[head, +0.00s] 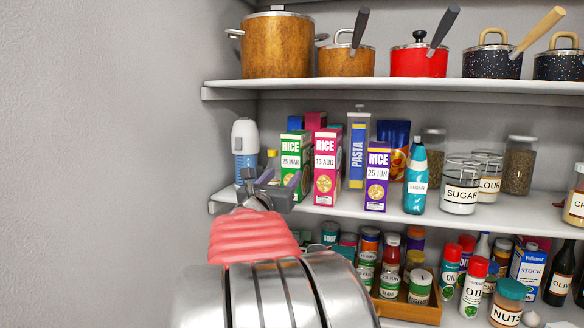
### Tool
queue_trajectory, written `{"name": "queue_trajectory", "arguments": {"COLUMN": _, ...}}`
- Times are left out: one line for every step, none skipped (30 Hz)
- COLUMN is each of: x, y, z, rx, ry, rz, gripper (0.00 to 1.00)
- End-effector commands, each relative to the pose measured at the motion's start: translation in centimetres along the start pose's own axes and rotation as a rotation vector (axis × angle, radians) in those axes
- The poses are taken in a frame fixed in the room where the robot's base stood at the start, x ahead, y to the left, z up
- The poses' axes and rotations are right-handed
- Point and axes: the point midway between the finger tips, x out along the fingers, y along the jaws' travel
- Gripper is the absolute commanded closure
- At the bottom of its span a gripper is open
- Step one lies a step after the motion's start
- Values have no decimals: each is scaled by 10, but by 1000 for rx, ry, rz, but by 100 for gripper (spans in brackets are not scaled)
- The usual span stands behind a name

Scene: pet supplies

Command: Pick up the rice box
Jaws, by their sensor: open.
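Three rice boxes stand upright on the middle shelf. The green rice box (296,160) reads 25 MAR, the pink rice box (327,168) reads 15 AUG, and the purple rice box (377,177) reads 25 JUN. My gripper (284,190) is open, at the left end of this shelf, low in front of the green box's left side. I cannot tell whether it touches that box. The pink and purple boxes stand apart from it to the right.
A pasta box (357,150) stands behind, between the pink and purple boxes. A teal bottle (415,180) and a sugar jar (460,188) stand right of the purple box. Pots line the upper shelf (400,88). Jars and bottles crowd the lower shelf. A wall (110,150) is at left.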

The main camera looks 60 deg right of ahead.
Motion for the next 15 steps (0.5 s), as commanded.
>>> {"name": "queue_trajectory", "arguments": {"x": 1, "y": 0, "z": 0, "rx": 0, "ry": 0, "rz": 0, "gripper": 48}}
{"name": "queue_trajectory", "arguments": {"x": 2, "y": 0, "z": 0, "rx": 1, "ry": 1, "rz": 0, "gripper": 48}}
{"name": "queue_trajectory", "arguments": {"x": 4, "y": 0, "z": -1, "rx": 1, "ry": 1, "rz": -1, "gripper": 48}}
{"name": "queue_trajectory", "arguments": {"x": 6, "y": 0, "z": -1, "rx": 1, "ry": 1, "rz": -1, "gripper": 48}}
{"name": "queue_trajectory", "arguments": {"x": 9, "y": 0, "z": -1, "rx": 1, "ry": 1, "rz": -1, "gripper": 48}}
{"name": "queue_trajectory", "arguments": {"x": 13, "y": 0, "z": 0, "rx": 2, "ry": 1, "rz": -1, "gripper": 48}}
{"name": "queue_trajectory", "arguments": {"x": 17, "y": 0, "z": -1, "rx": 2, "ry": 2, "rz": -1, "gripper": 48}}
{"name": "queue_trajectory", "arguments": {"x": 21, "y": 0, "z": -1, "rx": 2, "ry": 2, "rz": -1, "gripper": 48}}
{"name": "queue_trajectory", "arguments": {"x": 26, "y": 0, "z": -1, "rx": 2, "ry": 1, "rz": -2, "gripper": 48}}
{"name": "queue_trajectory", "arguments": {"x": 30, "y": -1, "z": -1, "rx": 2, "ry": 1, "rz": -3, "gripper": 48}}
{"name": "queue_trajectory", "arguments": {"x": 35, "y": -1, "z": -1, "rx": 2, "ry": 1, "rz": -2, "gripper": 48}}
{"name": "queue_trajectory", "arguments": {"x": 40, "y": 0, "z": -1, "rx": 2, "ry": 2, "rz": -2, "gripper": 48}}
{"name": "queue_trajectory", "arguments": {"x": 44, "y": 0, "z": -1, "rx": 2, "ry": 2, "rz": -1, "gripper": 48}}
{"name": "queue_trajectory", "arguments": {"x": 48, "y": 0, "z": 0, "rx": 2, "ry": 1, "rz": -1, "gripper": 48}}
{"name": "queue_trajectory", "arguments": {"x": 53, "y": 0, "z": -1, "rx": 2, "ry": 1, "rz": -2, "gripper": 48}}
